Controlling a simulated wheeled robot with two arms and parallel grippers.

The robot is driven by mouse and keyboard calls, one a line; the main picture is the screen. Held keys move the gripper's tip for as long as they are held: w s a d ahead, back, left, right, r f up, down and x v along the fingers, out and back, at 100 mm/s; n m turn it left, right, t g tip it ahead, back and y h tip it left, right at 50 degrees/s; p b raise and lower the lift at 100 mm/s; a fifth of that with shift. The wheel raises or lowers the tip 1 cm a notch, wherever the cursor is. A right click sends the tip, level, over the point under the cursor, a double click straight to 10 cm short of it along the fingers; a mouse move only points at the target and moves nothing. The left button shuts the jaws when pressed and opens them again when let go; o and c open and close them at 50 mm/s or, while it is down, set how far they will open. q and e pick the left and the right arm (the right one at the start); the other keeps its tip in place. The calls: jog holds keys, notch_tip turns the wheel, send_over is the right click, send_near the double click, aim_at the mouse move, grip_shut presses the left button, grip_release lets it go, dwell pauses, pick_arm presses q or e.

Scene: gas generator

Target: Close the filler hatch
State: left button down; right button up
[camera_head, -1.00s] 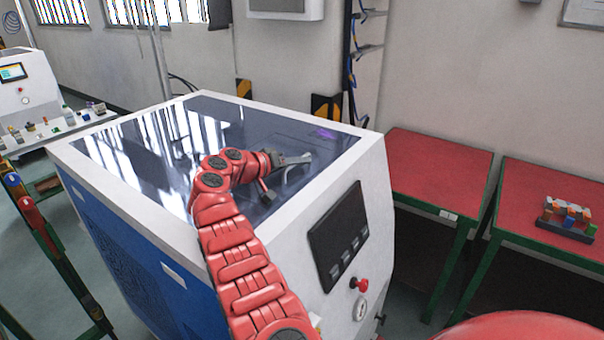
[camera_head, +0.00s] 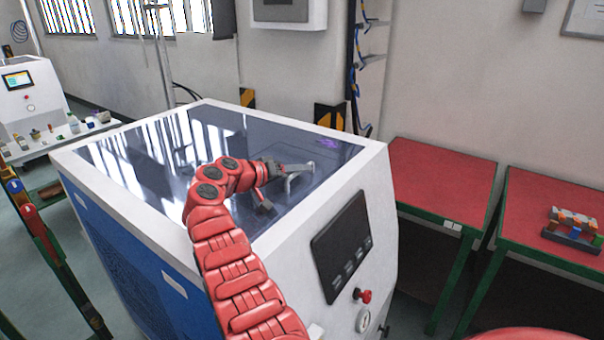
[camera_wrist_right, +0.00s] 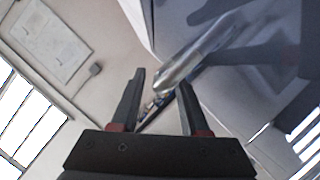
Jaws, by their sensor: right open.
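The gas generator (camera_head: 337,229) is a white and blue cabinet. Its dark glossy top panel (camera_head: 215,130), apparently the hatch, looks flat within the white rim. A silver handle (camera_head: 291,184) stands on the panel toward its right side. My right gripper (camera_head: 308,168) is at this handle, low over the panel. In the right wrist view the gripper (camera_wrist_right: 162,88) is open, and the handle bar (camera_wrist_right: 196,55) runs slantwise between and beyond the fingers. I cannot tell whether a finger touches it. My left gripper is out of view.
Red-topped tables (camera_head: 440,180) stand right of the generator, one with a small rack of coloured items (camera_head: 572,230). A wall box (camera_head: 289,13) hangs behind. A white machine (camera_head: 32,95) and a bench with small items are at the left.

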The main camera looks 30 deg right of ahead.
jog(key=b+v, duration=0.1)
jog(key=v, duration=0.3)
jog(key=shift+s+a, duration=0.1)
jog(key=shift+a, duration=0.25)
jog(key=shift+a+r, duration=0.2)
jog(key=shift+a, duration=0.3)
jog(key=shift+s, duration=0.1)
jog(key=shift+r, duration=0.1)
